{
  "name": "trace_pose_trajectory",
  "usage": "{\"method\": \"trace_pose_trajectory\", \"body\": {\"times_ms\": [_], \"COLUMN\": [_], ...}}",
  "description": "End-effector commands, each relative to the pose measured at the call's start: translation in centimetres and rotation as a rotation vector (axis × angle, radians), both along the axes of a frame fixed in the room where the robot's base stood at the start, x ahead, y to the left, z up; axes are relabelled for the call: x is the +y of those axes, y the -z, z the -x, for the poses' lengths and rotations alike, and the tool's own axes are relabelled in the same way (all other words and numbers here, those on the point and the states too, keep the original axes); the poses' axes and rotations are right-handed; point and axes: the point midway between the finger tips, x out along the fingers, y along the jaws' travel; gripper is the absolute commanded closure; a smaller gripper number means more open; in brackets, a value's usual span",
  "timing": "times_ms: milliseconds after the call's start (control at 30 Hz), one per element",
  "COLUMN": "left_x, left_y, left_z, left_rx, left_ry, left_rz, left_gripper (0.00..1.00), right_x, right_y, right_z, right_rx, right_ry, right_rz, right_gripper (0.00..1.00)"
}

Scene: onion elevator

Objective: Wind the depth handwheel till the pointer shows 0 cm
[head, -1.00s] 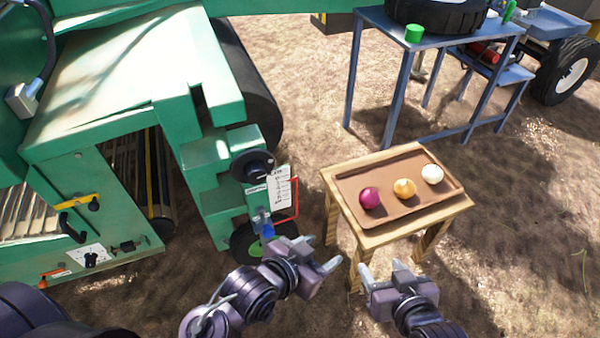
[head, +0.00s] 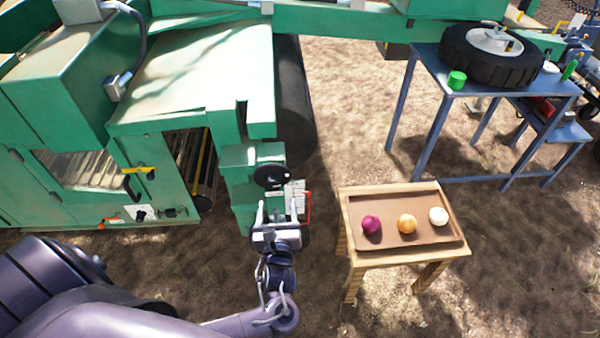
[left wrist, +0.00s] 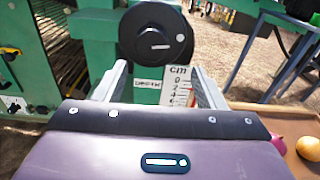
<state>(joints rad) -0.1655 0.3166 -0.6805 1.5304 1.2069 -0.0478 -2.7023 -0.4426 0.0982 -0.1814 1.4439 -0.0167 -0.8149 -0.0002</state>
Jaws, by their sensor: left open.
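The depth handwheel (head: 272,175) is a black disc on the green machine, and it shows large in the left wrist view (left wrist: 156,45) with a light mark and a small pale knob. Below it is the white depth scale (head: 297,194), marked "cm" in the left wrist view (left wrist: 180,86). A red pointer part shows by the scale, but its reading is too small to tell. My left gripper (head: 279,212) is open and empty, just in front of and below the handwheel, its fingers towards it and apart from it. My right gripper is out of view.
A wooden table (head: 352,262) with a brown tray (head: 387,242) holding three onions stands close to the right of my left gripper. A blue workbench (head: 432,140) with a tyre (head: 470,62) is at the back right. Bare ground lies between.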

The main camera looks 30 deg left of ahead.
Motion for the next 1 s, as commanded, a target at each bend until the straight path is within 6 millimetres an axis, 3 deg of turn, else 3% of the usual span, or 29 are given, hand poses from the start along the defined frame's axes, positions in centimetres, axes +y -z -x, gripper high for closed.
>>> {"method": "trace_pose_trajectory", "body": {"times_ms": [200,633,1000], "left_x": [1.5,4.7,5.1], "left_y": [-0.9,-0.9,-0.9], "left_z": [-0.6,-5.9,-6.5], "left_rx": [0.027,0.028,0.029], "left_ry": [-0.027,-0.025,-0.024], "left_rz": [-0.144,-0.14,-0.137], "left_gripper": [0.36,0.36,0.36], "right_x": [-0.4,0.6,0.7], "right_y": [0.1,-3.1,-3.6], "right_z": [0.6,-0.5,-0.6], "right_rx": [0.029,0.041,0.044], "right_ry": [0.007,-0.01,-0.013], "right_rz": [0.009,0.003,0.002], "right_gripper": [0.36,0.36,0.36]}}
